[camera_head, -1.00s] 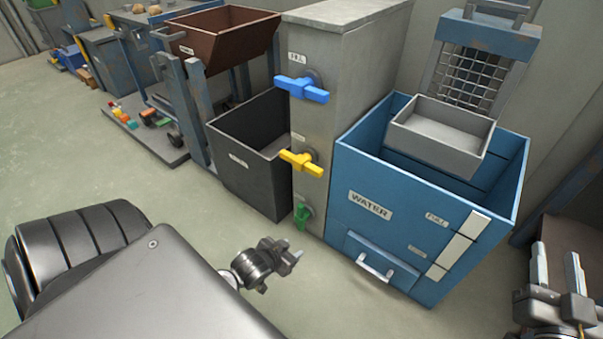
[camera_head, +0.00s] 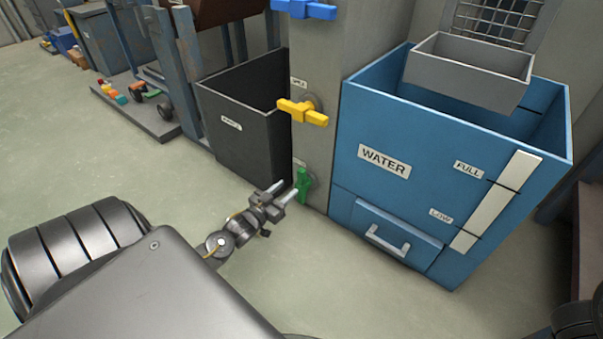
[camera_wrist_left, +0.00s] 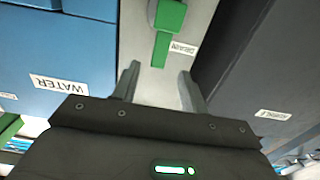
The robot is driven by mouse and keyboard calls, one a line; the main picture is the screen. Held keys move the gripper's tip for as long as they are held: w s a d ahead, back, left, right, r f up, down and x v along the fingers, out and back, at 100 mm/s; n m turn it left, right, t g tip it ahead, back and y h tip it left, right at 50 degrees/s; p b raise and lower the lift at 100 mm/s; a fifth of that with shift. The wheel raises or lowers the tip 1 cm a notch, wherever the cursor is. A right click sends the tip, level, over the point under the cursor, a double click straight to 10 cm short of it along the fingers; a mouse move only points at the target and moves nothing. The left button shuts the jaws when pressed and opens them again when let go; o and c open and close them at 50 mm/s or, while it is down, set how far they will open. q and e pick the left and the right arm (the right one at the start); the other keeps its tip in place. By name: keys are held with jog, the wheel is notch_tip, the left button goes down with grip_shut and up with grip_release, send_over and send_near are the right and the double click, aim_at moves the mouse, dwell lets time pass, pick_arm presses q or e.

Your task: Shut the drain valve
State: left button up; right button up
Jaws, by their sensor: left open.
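The drain valve's green handle (camera_head: 303,186) is low on the grey column, below a yellow handle, and stands roughly upright. In the left wrist view the green handle (camera_wrist_left: 164,45) is at top centre, beside a DRAIN label (camera_wrist_left: 184,47). My left gripper (camera_head: 282,190) is open and empty, just left of the green handle in the head view. In the left wrist view its two fingers (camera_wrist_left: 158,76) are spread, with the handle's end ahead of the gap between them. I see no grip on the handle. My right gripper's fingers are not in view.
A yellow handle (camera_head: 302,111) and a blue handle (camera_head: 303,9) are higher on the grey column (camera_head: 320,60). The blue WATER tank (camera_head: 400,205) stands close on the right, a dark bin (camera_head: 245,140) on the left. The floor (camera_head: 330,260) in front is clear.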

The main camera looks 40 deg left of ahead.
aim_at(299, 178)
pick_arm(q)
jog(key=w+b, duration=0.4)
jog(key=w, duration=0.4)
jog(key=shift+w+a+f, duration=0.1)
jog(key=shift+w+f, duration=0.05)
jog(key=shift+w, duration=0.05)
jog(key=shift+w+b, duration=0.3)
jog(key=shift+w, duration=0.05)
grip_shut()
